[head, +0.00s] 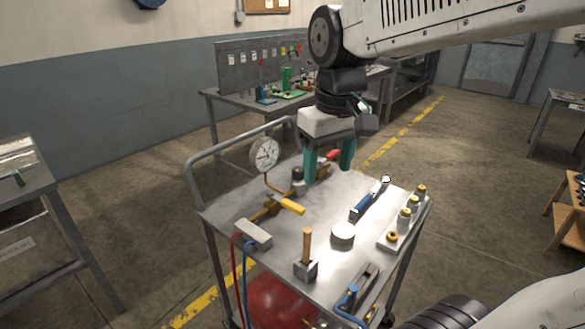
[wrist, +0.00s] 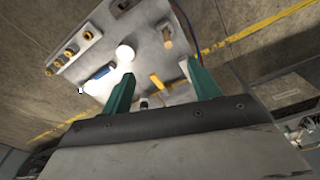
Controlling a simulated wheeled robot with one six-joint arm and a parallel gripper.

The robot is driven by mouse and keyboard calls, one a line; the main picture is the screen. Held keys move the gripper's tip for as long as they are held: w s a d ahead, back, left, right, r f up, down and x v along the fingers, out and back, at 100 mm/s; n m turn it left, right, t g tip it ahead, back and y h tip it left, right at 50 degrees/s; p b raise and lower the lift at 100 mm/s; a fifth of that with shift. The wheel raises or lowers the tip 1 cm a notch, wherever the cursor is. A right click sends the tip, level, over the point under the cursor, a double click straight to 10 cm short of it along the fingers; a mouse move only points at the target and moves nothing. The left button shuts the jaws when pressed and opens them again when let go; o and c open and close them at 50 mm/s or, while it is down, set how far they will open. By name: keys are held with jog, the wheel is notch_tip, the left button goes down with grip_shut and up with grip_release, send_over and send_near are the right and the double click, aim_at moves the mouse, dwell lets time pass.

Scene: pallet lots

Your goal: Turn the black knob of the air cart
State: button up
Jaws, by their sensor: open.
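The air cart (head: 330,225) is a grey metal cart with a raised handle rail, standing in the middle of the head view. The black knob (head: 298,174) is a small dark cylinder at the cart's back left, near a round white gauge (head: 264,153). My gripper (head: 328,172) is above the back of the cart, fingers pointing down, its green fingers apart and empty. The knob is just left of the left finger, and I see no contact. In the wrist view, my gripper (wrist: 162,70) spans part of the cart top; the knob there is not clear.
A yellow-handled valve (head: 292,206), wooden-handled tool (head: 307,247), white disc (head: 343,235), blue-gripped tool (head: 364,206) and a block with brass fittings (head: 405,218) stand on the cart. A red handle (head: 332,155) is behind the gripper.

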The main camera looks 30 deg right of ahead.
jog(key=w+d, duration=0.2)
jog(key=w, duration=0.7)
jog(key=n+g, duration=0.1)
jog(key=n, duration=0.1)
send_over(298, 169)
notch_tip(298, 169, down, 15)
jog(key=shift+f, duration=0.15)
notch_tip(298, 169, down, 8)
jog(key=shift+r, duration=0.1)
jog(key=c, duration=1)
